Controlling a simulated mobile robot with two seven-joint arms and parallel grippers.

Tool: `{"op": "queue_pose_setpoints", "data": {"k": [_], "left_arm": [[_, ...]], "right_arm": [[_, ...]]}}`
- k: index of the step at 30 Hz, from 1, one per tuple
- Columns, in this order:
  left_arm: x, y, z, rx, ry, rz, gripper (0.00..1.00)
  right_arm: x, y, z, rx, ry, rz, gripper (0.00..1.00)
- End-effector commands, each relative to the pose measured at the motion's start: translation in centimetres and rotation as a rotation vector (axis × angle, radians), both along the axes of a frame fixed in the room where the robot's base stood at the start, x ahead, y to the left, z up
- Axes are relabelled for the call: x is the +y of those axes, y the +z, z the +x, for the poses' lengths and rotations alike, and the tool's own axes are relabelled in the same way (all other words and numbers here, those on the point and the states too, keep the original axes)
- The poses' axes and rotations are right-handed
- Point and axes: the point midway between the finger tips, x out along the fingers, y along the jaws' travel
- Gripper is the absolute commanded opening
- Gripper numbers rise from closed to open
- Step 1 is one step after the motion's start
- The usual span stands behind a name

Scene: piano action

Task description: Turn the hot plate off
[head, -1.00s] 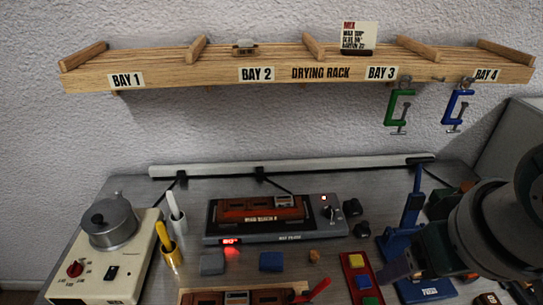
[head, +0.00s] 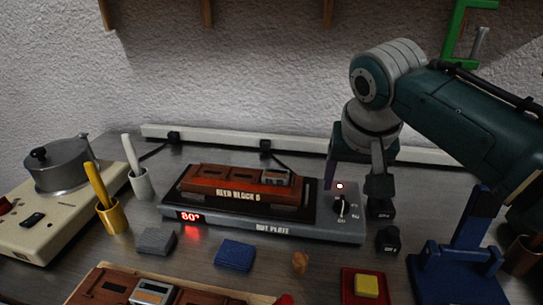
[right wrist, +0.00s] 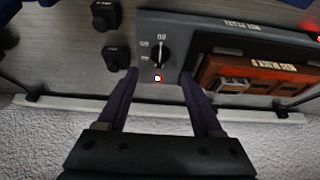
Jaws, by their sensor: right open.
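The grey hot plate (head: 290,230) sits on the bench with a red display reading about 80°. My right gripper (head: 353,187) is open and empty over the hot plate's right end. In the right wrist view, its fingertips (right wrist: 158,74) flank the lamp, and the knob (right wrist: 160,53) lies just beyond them, between their lines. I cannot tell the height gap. My left gripper is not in view.
Two small black blocks (head: 387,239) stand right of the hot plate. A blue stand (head: 462,260) is farther right. A cream heater with a metal pot (head: 60,165) and two marker holders stand at left. Grey and blue blocks (head: 235,254) lie in front.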

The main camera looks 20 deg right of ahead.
Motion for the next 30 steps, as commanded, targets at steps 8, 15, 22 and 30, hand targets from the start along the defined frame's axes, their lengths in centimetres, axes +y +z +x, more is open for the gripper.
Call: {"op": "queue_pose_setpoints", "data": {"k": [8, 15, 22, 30], "left_arm": [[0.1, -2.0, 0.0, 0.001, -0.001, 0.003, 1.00], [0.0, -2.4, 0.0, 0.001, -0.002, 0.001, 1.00], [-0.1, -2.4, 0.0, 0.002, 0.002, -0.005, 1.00], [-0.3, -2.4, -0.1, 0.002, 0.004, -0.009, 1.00]], "right_arm": [[-0.9, -4.3, 1.4, 0.001, 0.001, -0.001, 0.68], [-1.1, -5.3, 1.8, 0.000, 0.002, -0.001, 0.68], [-1.1, -5.3, 1.8, 0.000, 0.002, -0.001, 0.68], [-1.1, -5.3, 1.8, 0.000, 0.002, -0.001, 0.38]]}}
